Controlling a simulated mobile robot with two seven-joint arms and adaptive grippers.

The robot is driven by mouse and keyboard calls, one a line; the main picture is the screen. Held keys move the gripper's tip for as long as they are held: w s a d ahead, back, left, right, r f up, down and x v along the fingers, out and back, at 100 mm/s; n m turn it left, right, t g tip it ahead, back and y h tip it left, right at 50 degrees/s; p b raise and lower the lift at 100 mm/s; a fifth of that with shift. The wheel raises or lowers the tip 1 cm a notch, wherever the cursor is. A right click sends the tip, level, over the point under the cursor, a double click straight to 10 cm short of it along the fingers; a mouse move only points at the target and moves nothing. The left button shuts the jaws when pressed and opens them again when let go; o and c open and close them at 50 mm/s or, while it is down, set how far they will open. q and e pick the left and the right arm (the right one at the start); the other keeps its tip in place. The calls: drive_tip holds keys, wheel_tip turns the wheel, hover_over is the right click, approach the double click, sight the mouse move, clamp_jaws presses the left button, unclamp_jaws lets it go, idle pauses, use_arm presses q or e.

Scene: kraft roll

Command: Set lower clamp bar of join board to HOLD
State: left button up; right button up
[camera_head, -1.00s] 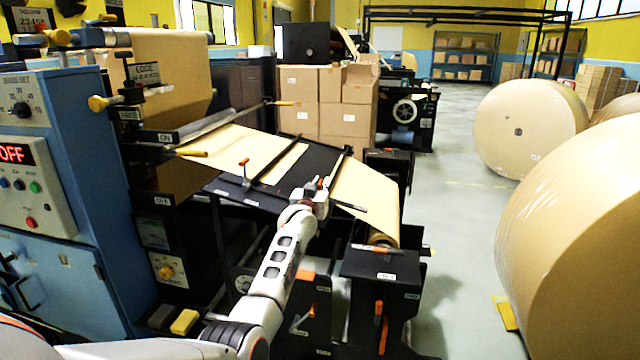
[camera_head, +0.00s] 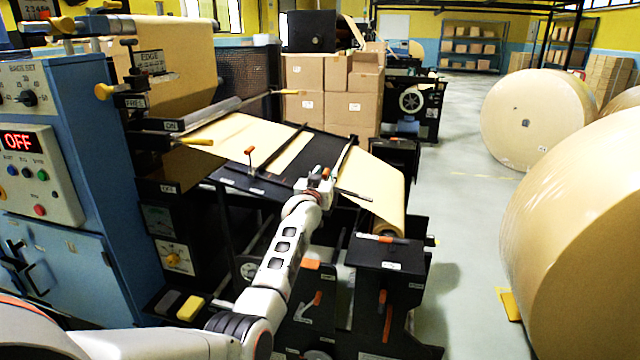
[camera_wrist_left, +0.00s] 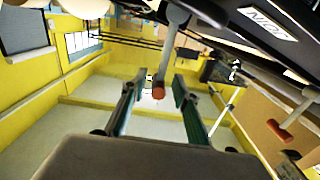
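The black join board (camera_head: 318,157) slopes between the machine and the kraft roll, with tan paper at both sides. The lower clamp bar (camera_head: 345,153) is the dark bar on its right part. The other bar (camera_head: 279,147) lies to the left, with an upright orange-tipped lever (camera_head: 249,151). My left gripper (camera_head: 320,181) is at the lower bar's near end, beside its orange-tipped lever (camera_head: 326,173). In the left wrist view my gripper (camera_wrist_left: 157,92) is open, with an orange-tipped lever (camera_wrist_left: 174,40) between or just beyond its fingers; contact cannot be told. My right gripper is not in view.
The blue control cabinet (camera_head: 95,150) with an OFF display stands at left. A black stand (camera_head: 385,252) with orange levers is right of my arm. Stacked cartons (camera_head: 347,115) stand behind the board.

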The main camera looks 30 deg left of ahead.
use_arm(q)
drive_tip(key=v, duration=1.1)
drive_tip(key=shift+s, duration=0.25)
drive_tip(key=shift+f, duration=0.15)
drive_tip(key=s+d+f+m+g+h, duration=0.15)
drive_tip(key=s+d+f, duration=0.35)
drive_tip(key=s+f, duration=0.55)
drive_tip(key=s+d+f+m+g+h, duration=0.1)
drive_tip(key=s+d+f+m+h, duration=0.2)
drive_tip(key=s+f, duration=0.7)
drive_tip(key=s+d+f+g+h, duration=0.1)
drive_tip(key=s+d+f, duration=0.3)
drive_tip(key=s, duration=0.3)
drive_tip(key=s+d+f+m+g, duration=0.1)
drive_tip(key=s+d+f, duration=0.3)
drive_tip(key=s+f, duration=0.2)
drive_tip(key=s+d+f+m+g+h, duration=0.1)
drive_tip(key=s+d+f, duration=0.3)
drive_tip(key=s, duration=0.5)
drive_tip(key=shift+f+g+h, duration=0.35)
drive_tip(key=shift+f+g, duration=0.2)
drive_tip(key=shift+f, duration=0.45)
